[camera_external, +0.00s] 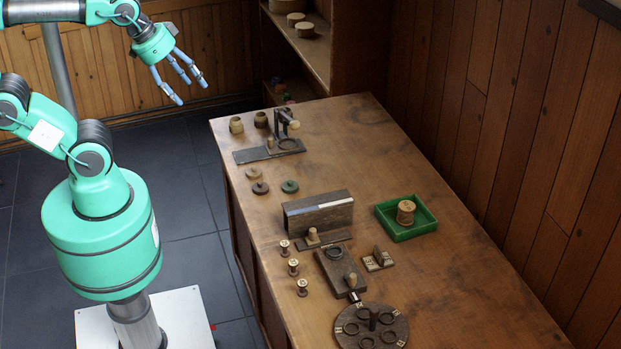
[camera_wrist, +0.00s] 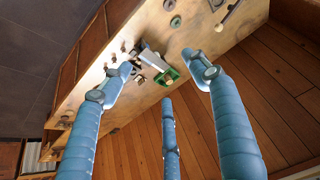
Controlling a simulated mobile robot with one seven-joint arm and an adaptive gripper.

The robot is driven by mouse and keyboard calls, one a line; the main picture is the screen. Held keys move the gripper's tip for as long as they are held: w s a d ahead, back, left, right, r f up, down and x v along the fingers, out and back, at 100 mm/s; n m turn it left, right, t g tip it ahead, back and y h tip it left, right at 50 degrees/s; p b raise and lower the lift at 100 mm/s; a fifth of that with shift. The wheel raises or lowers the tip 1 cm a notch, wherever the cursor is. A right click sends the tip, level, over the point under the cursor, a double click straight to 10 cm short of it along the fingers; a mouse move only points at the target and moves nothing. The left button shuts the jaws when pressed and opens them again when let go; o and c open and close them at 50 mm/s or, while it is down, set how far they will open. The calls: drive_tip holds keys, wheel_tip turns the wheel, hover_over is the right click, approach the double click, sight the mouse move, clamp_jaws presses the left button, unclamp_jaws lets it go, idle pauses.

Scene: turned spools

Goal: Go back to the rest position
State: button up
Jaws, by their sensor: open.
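My gripper (camera_external: 176,76) hangs in the air at the upper left of the external view, beyond the bench's left edge and well above the floor. Its three blue fingers are spread open and hold nothing. In the wrist view the open fingers (camera_wrist: 160,98) frame the bench (camera_wrist: 90,98) at a distance. The wooden bench (camera_external: 350,120) carries the work things. A green tray (camera_external: 425,228) on it holds one wooden spool (camera_external: 406,212); the tray also shows small in the wrist view (camera_wrist: 184,76). Several small spools (camera_external: 293,267) stand in a row near the bench's left edge.
A round dark plate (camera_external: 345,335) with rings lies at the bench's near end. A block (camera_external: 318,216) stands mid-bench, and a press-like stand (camera_external: 281,125) is at the far end. Shelves (camera_external: 315,50) stand behind. Space around my gripper is clear.

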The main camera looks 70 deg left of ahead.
drive_tip(key=shift+f+b, duration=1.8)
drive_tip(key=shift+f, duration=0.55)
